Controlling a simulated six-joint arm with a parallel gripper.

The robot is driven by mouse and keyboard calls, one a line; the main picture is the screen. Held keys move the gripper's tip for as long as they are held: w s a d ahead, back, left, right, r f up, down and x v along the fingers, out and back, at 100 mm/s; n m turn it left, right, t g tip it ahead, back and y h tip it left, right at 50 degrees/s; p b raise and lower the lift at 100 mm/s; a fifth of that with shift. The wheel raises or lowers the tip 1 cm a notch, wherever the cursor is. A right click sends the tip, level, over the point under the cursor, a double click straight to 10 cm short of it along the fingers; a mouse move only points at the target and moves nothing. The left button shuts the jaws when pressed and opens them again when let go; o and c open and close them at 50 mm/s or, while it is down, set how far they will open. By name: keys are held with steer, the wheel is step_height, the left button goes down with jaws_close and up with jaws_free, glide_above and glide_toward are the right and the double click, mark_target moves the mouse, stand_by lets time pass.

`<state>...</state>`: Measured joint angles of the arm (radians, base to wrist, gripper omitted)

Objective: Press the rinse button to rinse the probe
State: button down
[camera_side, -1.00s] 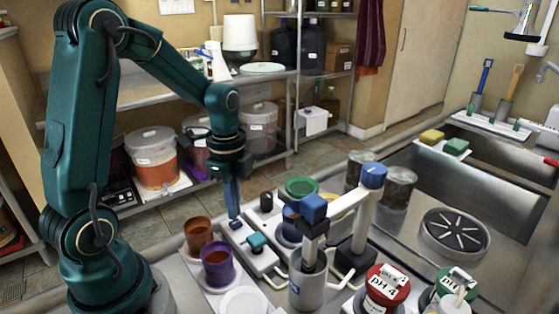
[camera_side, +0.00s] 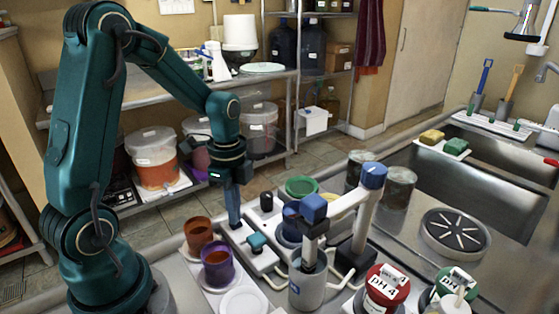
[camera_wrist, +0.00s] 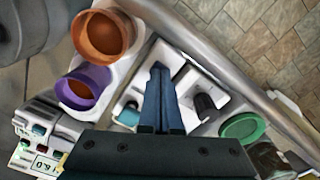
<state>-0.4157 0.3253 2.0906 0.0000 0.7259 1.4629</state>
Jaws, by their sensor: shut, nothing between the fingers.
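My gripper (camera_side: 234,223) points straight down with its fingers together and empty. Its tips are at a white box (camera_side: 263,262), over the spot of a small dark blue button. The fingers now hide that button, and I cannot tell whether it is pressed in. A teal knob (camera_side: 256,241) sits on the same box, just right of the fingers. In the wrist view the shut fingers (camera_wrist: 160,70) reach over the white base, with the teal knob (camera_wrist: 129,115) beside them. The blue-capped probe holder (camera_side: 313,208) stands over a grey cup (camera_side: 307,287); the probe tip is hidden.
A brown cup (camera_side: 198,232) and a purple cup (camera_side: 217,264) stand close left of the fingers. A black knob (camera_side: 266,201) and green-rimmed container (camera_side: 301,188) stand behind. A red pH 4 bottle (camera_side: 386,290) is front right. The sink (camera_side: 490,195) is further right.

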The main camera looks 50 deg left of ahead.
steer(key=shift+f, duration=0.35)
steer(key=shift+r, duration=3.05)
